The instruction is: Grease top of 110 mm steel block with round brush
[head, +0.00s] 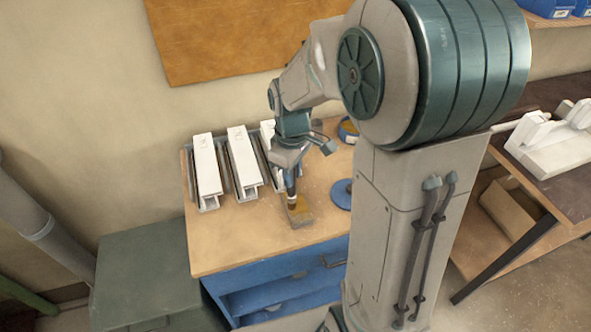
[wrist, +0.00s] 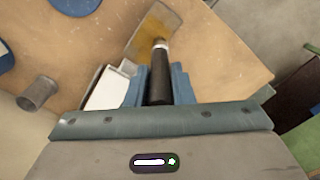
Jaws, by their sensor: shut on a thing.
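My gripper (head: 290,180) is shut on the dark handle of the round brush (wrist: 158,80), held between two blue fingers in the wrist view (wrist: 158,88). The brush points down, with a pale metal band below the handle; it shows in the head view too (head: 292,197). Its bristle end is over the steel block (head: 303,217), which lies on the bench near its front edge. The block's top looks amber-brown with a greyer rim, also in the wrist view (wrist: 152,30). Whether the bristles touch it, I cannot tell.
White profiles (head: 207,165) (head: 241,155) lie in holders along the back left of the bench (head: 230,240). A blue disc (head: 341,195) lies right of the block. A grey cup (wrist: 38,93) stands at left in the wrist view. Bench around the block is mostly clear.

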